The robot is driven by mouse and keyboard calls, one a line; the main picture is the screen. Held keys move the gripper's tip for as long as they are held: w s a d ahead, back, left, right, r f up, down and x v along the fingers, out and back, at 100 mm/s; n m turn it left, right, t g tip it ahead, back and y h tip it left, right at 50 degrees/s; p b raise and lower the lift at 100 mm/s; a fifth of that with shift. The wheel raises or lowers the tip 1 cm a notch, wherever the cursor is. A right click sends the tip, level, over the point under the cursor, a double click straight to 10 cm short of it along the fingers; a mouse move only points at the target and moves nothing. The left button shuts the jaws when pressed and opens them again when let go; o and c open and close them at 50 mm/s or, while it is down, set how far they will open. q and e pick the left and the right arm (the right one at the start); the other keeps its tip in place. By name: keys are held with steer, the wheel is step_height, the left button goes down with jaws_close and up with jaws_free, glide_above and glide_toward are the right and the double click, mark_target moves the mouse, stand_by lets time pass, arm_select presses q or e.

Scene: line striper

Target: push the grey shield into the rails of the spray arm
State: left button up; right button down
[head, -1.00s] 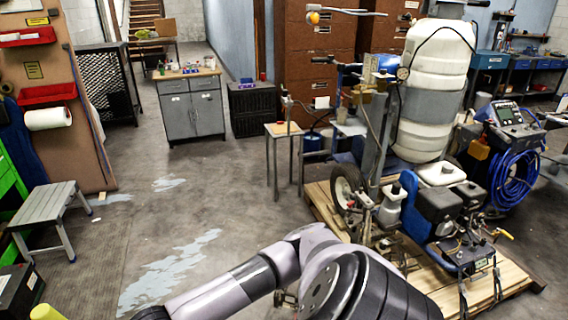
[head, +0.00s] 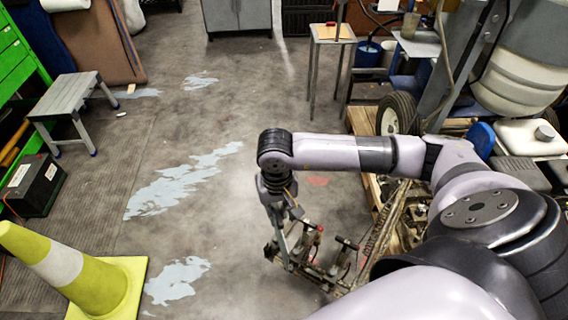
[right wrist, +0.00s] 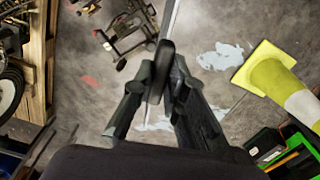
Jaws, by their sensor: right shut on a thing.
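My right gripper (head: 278,212) hangs down from my arm in the middle of the head view. In the right wrist view, the gripper (right wrist: 162,88) is shut on a dark grip piece, and a thin grey strip, which looks like the grey shield (right wrist: 173,18) seen edge-on, extends beyond it. In the head view, the shield (head: 284,246) points down beside the spray arm (head: 318,262), a dark frame with red-topped parts low over the floor. The spray arm (right wrist: 125,38) also shows in the right wrist view. I cannot tell whether the shield touches the rails. My left gripper is out of view.
A yellow and white cone (head: 72,268) stands at the lower left, with a black battery (head: 33,185) and a grey step stool (head: 72,97) behind it. The striper's wheel (head: 397,114) and wooden pallet (head: 362,122) are right. The floor between is clear.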

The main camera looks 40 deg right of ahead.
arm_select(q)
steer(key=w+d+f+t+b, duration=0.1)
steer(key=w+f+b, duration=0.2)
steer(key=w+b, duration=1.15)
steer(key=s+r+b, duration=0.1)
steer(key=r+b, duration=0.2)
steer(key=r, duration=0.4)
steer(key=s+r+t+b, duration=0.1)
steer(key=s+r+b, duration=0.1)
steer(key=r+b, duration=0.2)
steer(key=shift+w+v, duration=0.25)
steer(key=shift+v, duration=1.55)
arm_select(e)
steer(key=w+d+f+m, duration=0.4)
steer(key=w+f, duration=0.2)
steer(key=f, duration=0.3)
steer(key=w+d+f+m, duration=0.4)
steer(key=w+f+m, duration=0.1)
steer(key=f, duration=0.4)
steer(key=shift+w+d+f, duration=0.25)
steer(key=shift+w+f, duration=0.15)
steer(key=shift+w, duration=0.2)
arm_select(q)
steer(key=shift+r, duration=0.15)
arm_select(e)
steer(key=shift+a, duration=0.1)
